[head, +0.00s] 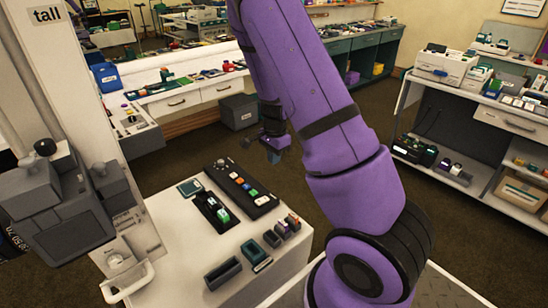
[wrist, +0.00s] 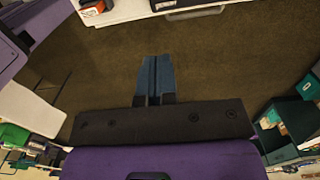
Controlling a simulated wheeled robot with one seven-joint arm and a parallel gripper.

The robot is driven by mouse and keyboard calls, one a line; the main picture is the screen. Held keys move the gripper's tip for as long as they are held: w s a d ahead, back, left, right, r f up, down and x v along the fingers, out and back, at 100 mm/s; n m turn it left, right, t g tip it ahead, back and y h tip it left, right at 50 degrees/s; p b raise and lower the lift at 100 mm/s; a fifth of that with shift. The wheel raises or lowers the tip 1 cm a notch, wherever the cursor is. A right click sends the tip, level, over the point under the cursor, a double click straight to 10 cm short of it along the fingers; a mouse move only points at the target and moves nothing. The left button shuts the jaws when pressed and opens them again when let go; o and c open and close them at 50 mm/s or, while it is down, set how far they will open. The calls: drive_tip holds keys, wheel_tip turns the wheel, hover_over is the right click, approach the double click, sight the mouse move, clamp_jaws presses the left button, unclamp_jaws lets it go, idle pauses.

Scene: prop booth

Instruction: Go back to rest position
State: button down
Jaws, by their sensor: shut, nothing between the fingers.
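My gripper (head: 274,152) hangs in the head view past the back right edge of the white table, partly hidden behind my purple arm. In the wrist view my gripper (wrist: 155,78) shows its two blue fingers pressed together, with nothing between them. Below the fingers in that view lies only brown floor (wrist: 225,65). My arm is bent, rising from the lower right and reaching up across the middle of the head view.
The white table (head: 171,211) holds a long dark button panel (head: 240,184), a smaller tray (head: 211,212) and several small boxes. A tall post (head: 70,75) marked "tall" stands at left. Shelves (head: 505,125) stand at right, and a counter (head: 200,92) at the back. Floor lies open between.

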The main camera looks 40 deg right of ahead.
idle(0.5)
drive_tip(key=s+a+r+n+t+y, duration=0.1)
drive_tip(key=s+a+r+n, duration=0.2)
drive_tip(key=r, duration=0.4)
drive_tip(key=s+a+r+n+t, duration=0.1)
drive_tip(key=a+r+n, duration=0.2)
drive_tip(key=a+r, duration=0.35)
drive_tip(key=s+a+r+n+y, duration=0.1)
drive_tip(key=s+a+r+n, duration=0.15)
drive_tip(key=r, duration=0.65)
drive_tip(key=s+a+r+n+t+h, duration=0.1)
drive_tip(key=s+r+n, duration=0.3)
drive_tip(key=s, duration=0.4)
drive_tip(key=s+a+r+n+t+h, duration=0.1)
drive_tip(key=s+a+r+n+t, duration=0.1)
drive_tip(key=s+r+n, duration=0.3)
drive_tip(key=s+a+r, duration=0.1)
drive_tip(key=s+r, duration=0.1)
drive_tip(key=s, duration=0.2)
drive_tip(key=shift+s+a+r, duration=0.15)
drive_tip(key=shift+s+a, duration=0.1)
